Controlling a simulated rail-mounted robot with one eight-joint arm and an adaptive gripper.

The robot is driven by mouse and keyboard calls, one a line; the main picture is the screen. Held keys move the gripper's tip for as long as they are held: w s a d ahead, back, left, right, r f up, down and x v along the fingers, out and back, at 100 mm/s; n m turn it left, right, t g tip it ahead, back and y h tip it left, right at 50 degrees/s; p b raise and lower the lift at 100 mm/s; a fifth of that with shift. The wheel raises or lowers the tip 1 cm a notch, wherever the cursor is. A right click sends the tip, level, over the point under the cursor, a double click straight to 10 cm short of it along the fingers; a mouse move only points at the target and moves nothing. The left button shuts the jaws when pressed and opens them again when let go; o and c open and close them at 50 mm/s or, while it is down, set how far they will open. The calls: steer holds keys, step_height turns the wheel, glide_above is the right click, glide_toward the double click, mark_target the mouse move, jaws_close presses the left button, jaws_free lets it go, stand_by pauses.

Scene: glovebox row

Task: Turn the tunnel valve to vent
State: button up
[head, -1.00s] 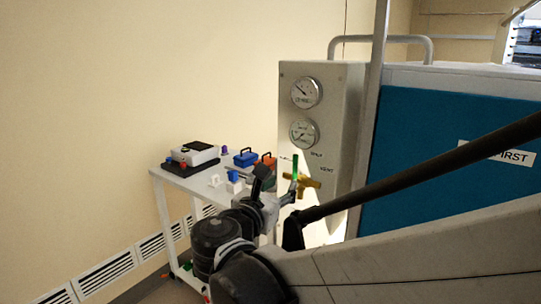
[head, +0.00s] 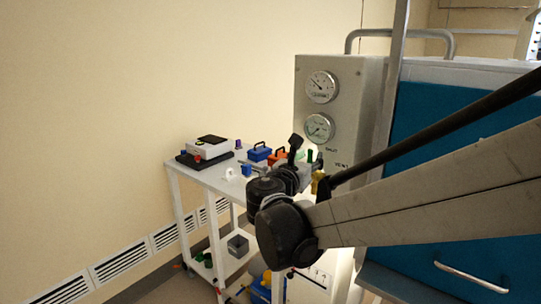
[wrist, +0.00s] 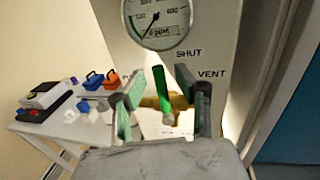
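The tunnel valve has a brass body (wrist: 180,103) and a lever with a green grip (wrist: 161,92). In the wrist view the lever stands nearly upright, with its top left of the SHUT label (wrist: 189,54). The VENT label (wrist: 212,74) is to the right, and a partly hidden label starting with P is to the left. My gripper (wrist: 159,84) is open, one finger on each side of the green grip, with gaps showing on both sides. In the head view my gripper (head: 311,160) is at the panel and hides much of the brass body (head: 318,181).
The grey panel (head: 340,105) carries two round gauges. A white cart (head: 205,176) at left holds a black-and-white device (head: 207,147), a blue box (head: 260,153) and an orange box. A blue-fronted cabinet (head: 440,140) stands to the right.

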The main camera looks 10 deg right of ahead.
steer(key=shift+w+d, duration=0.35)
steer(key=shift+w, duration=0.2)
jaws_close()
